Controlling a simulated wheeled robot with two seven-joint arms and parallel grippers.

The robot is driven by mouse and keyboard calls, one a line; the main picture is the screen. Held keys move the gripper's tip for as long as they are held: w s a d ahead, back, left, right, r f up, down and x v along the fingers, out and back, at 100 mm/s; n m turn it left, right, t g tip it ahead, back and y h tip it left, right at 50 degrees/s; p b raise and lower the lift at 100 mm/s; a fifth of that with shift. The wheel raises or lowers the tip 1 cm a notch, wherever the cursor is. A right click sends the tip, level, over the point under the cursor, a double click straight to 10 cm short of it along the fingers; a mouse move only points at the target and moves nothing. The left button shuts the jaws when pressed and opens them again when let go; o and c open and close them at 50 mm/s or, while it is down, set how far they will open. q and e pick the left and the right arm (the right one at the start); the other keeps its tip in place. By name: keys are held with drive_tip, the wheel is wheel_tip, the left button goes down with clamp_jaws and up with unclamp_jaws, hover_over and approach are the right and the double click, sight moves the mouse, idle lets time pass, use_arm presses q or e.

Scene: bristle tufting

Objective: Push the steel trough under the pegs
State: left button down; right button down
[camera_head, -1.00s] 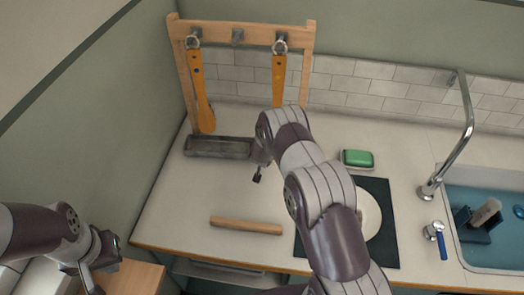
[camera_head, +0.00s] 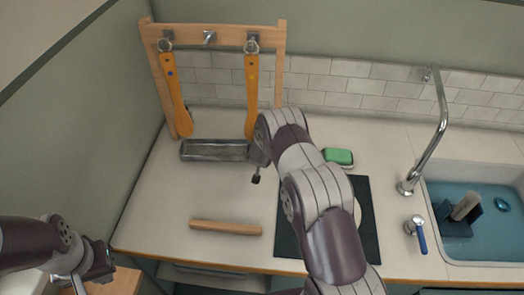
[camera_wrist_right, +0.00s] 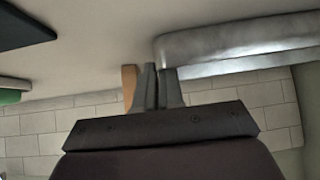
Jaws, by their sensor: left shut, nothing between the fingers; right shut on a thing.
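The steel trough (camera_head: 190,154) is a long, shallow grey tray on the counter at the foot of the wooden peg rack (camera_head: 152,62). Its picture position spans from the left hanging brush's lower end to below the right one. The rack's pegs (camera_head: 209,38) sit along its top bar. My right gripper (camera_wrist_right: 158,90) is shut at the trough's end, which also shows in the right wrist view (camera_wrist_right: 230,38). My left gripper (camera_head: 84,283) is shut and empty at lower left, far from the trough.
Orange-handled tools (camera_head: 173,85) hang from the outer pegs. A wooden rod (camera_head: 225,227) lies on the counter in front. A green sponge (camera_head: 338,156), a dark mat (camera_head: 368,235) and the sink (camera_head: 470,262) are to the right. Clear counter lies between trough and rod.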

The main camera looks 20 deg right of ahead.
drive_tip(key=c, duration=1.2)
unclamp_jaws()
drive_tip(key=v, duration=1.2)
drive_tip(key=shift+s+r+b, duration=0.2)
drive_tip(key=shift+s+b, duration=0.05)
drive_tip(key=shift+b, duration=0.15)
